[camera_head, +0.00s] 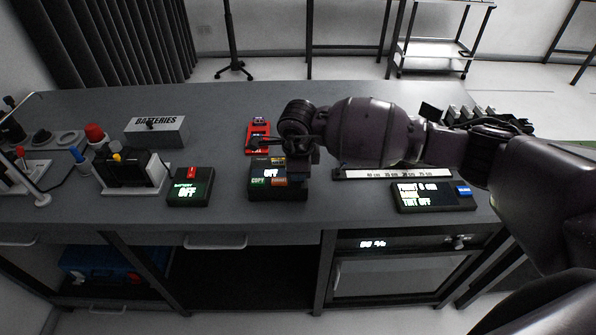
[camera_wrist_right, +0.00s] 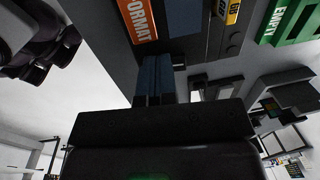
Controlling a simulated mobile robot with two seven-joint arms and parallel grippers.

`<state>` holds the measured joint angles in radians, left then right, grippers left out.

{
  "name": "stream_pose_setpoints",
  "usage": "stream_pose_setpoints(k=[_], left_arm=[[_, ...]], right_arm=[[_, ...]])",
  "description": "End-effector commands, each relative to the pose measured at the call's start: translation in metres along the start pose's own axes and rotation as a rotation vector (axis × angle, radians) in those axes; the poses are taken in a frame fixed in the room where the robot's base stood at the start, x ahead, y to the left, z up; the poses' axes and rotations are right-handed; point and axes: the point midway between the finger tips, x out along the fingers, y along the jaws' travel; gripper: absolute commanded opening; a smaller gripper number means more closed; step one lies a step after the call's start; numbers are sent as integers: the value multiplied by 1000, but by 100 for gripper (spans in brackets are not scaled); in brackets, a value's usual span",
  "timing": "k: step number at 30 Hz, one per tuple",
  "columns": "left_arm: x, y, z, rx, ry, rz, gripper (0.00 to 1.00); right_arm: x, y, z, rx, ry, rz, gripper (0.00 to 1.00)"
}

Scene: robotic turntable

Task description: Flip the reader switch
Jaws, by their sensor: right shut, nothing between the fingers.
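The reader is a dark box (camera_head: 279,194) with a lit display reading OFF and coloured COPY and FORMAT labels, near the front edge of the table. My right gripper (camera_head: 298,178) points down at the reader's right side. It hides part of that side, and I cannot make out the switch itself. In the right wrist view the gripper's fingers (camera_wrist_right: 158,62) are together and empty, close beside the orange FORMAT label (camera_wrist_right: 138,20). I cannot tell whether they touch the reader. My left gripper is not in view.
A battery box (camera_head: 190,189) with a red switch reads OFF to the left. A grey BATTERIES box (camera_head: 156,132) stands behind it. A red device (camera_head: 257,138) lies behind the reader. A display panel (camera_head: 433,197) with a blue switch sits right, under my right arm.

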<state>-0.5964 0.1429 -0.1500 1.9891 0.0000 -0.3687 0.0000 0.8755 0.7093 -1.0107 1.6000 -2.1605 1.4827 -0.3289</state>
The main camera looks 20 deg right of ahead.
Motion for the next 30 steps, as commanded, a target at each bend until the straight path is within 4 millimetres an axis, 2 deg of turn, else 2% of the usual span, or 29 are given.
stream_pose_setpoints(k=[1,16,26,30], left_arm=[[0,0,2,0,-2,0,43],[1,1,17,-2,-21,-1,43],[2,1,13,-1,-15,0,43],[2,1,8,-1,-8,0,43]], right_arm=[[8,4,-2,0,6,12,0],[9,-11,-3,3,9,12,0],[8,-13,-4,4,10,9,0],[0,-16,-4,4,10,6,0]])
